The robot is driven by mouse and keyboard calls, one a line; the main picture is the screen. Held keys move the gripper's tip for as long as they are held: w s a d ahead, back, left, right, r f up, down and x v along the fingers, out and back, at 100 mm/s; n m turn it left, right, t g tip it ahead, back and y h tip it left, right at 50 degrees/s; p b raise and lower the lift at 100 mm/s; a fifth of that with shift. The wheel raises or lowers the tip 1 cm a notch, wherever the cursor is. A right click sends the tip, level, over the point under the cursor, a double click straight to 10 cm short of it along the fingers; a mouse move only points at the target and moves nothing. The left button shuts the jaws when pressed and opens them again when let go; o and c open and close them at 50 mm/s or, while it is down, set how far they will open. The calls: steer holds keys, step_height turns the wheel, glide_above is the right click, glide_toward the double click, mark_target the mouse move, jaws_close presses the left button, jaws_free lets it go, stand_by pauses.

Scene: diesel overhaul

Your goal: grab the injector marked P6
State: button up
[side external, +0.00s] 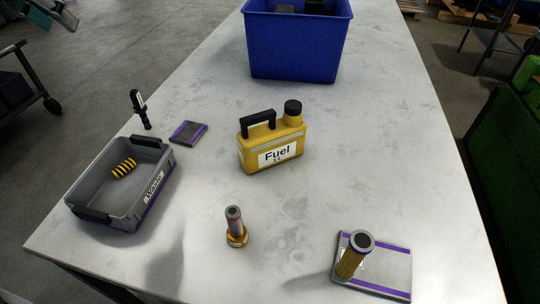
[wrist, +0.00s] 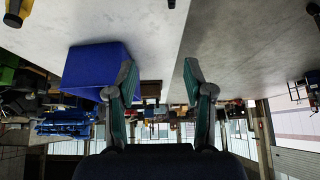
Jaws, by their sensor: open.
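No P6 mark is readable. In the side external view, a slim black part with a pale label (side external: 140,108) stands behind the grey tray and may be an injector. A silver-and-brass part with a red ring (side external: 235,226) stands upright near the front of the table; it may also be an injector.
A yellow fuel can (side external: 273,146) stands mid-table, with a blue bin (side external: 294,52) behind it. A grey waste tray (side external: 143,215) holds a yellow-black spring (side external: 124,168). A dark pad (side external: 188,132) lies beside it. A yellow cylinder (side external: 351,262) stands on a purple-striped plate (side external: 393,273).

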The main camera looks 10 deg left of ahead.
steer(key=g, duration=0.1)
glide_toward(133, 91)
steer(key=shift+n+g, duration=0.3)
steer(key=shift+g, duration=0.3)
steer(key=x, duration=0.5)
steer(key=shift+w+d, duration=0.2)
steer(key=shift+w, duration=0.15)
steer(key=shift+x, duration=2.8)
steer(key=shift+a+r, duration=0.1)
steer(key=shift+a, duration=0.1)
steer(key=shift+c, duration=0.3)
jaws_close()
steer(key=shift+w, duration=0.1)
